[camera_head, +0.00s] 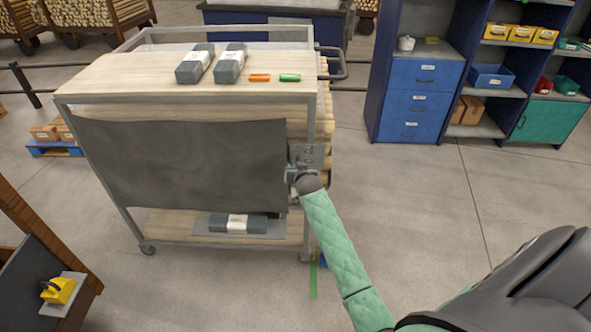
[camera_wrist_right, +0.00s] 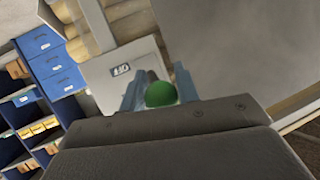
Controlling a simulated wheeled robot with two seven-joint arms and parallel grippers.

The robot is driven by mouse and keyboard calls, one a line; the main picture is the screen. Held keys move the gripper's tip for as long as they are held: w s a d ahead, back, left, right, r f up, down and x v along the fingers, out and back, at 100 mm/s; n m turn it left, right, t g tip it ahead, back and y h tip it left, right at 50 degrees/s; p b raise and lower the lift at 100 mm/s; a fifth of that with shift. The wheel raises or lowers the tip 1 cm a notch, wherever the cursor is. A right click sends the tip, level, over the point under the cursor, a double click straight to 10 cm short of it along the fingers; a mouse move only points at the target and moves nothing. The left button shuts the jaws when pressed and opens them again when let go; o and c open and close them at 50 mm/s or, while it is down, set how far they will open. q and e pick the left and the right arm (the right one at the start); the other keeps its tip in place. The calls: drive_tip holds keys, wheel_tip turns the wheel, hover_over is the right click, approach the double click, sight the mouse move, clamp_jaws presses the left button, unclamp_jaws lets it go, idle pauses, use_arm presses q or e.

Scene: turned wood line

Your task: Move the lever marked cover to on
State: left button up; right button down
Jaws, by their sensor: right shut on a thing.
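A grey plate (camera_head: 308,153) is fixed at the right front post of the wooden cart, beside the dark cover sheet (camera_head: 180,163). In the right wrist view the plate (camera_wrist_right: 130,70) carries a small label (camera_wrist_right: 120,70) whose letters I cannot read surely. A green ball knob (camera_wrist_right: 161,94) sits in front of the plate, between the fingers of my right gripper (camera_wrist_right: 158,90). My right gripper (camera_head: 294,174) is shut on it, at the cart's right edge in the head view. My left gripper is not in view.
The cart top (camera_head: 130,80) holds two grey wrapped blocks (camera_head: 212,63), an orange piece (camera_head: 260,77) and a green piece (camera_head: 290,77). Blue drawers (camera_head: 420,100) stand behind to the right. The floor (camera_head: 410,200) right of the cart is mostly clear.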

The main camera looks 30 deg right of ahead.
drive_tip(key=c, duration=1.1)
unclamp_jaws()
drive_tip(key=shift+w+r, duration=0.15)
drive_tip(key=shift+r, duration=0.6)
drive_tip(key=shift+o, duration=0.2)
drive_tip(key=shift+f, duration=0.3)
drive_tip(key=shift+s+a+b, duration=0.1)
drive_tip(key=shift+s+b, duration=0.2)
drive_tip(key=shift+s, duration=0.2)
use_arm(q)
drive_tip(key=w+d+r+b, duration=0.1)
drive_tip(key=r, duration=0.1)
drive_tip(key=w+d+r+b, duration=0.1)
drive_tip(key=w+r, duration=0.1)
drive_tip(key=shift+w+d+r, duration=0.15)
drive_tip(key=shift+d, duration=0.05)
use_arm(e)
drive_tip(key=v, duration=0.7)
drive_tip(key=shift+r, duration=0.25)
drive_tip(key=shift+w, duration=0.1)
